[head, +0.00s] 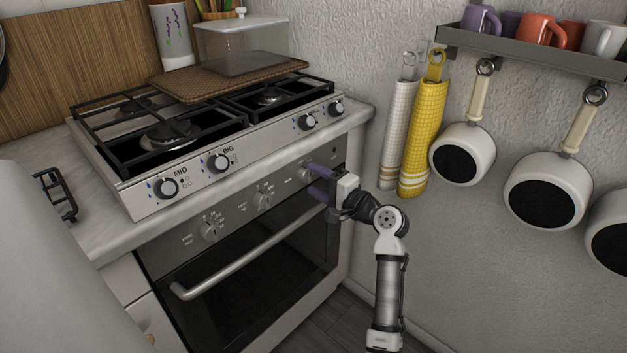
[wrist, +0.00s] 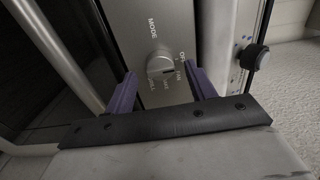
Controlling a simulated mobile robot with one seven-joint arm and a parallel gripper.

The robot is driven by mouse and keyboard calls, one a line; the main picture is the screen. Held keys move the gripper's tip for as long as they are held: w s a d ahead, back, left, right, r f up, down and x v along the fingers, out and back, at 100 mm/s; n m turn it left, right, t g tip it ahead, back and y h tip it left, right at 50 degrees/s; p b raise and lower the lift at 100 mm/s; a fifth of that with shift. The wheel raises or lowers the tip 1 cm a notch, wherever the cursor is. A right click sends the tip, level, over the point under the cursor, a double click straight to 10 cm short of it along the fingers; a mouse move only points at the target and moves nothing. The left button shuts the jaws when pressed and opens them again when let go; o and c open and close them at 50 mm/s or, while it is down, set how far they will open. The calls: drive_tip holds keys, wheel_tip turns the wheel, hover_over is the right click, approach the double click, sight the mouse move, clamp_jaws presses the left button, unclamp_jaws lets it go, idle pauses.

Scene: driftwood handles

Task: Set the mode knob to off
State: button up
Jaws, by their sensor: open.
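The mode knob (wrist: 159,63) is a small round silver knob on the oven's metal panel (wrist: 135,22), with "MODE" printed beside it. Lettering that looks like OFF and FAN, and another partly hidden label, runs around it. Its exact setting is hard to tell. In the head view the knob (head: 303,174) is at the right end of the oven panel, partly covered by my gripper (head: 310,178). My gripper (wrist: 159,72) is open, with one purple finger on each side of the knob. I cannot tell whether either finger touches it.
Two other oven knobs (head: 208,232) (head: 262,201) sit left along the panel. The oven handle (head: 240,268) runs below. Stove knobs (head: 219,162) line the cooktop edge above. Yellow (head: 421,125) and white cloths and pans (head: 462,153) hang on the right wall.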

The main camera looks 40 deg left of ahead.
drive_tip(key=s+d, duration=0.1)
drive_tip(key=d, duration=1.1)
drive_tip(key=shift+d+b, duration=0.15)
drive_tip(key=shift+b, duration=0.3)
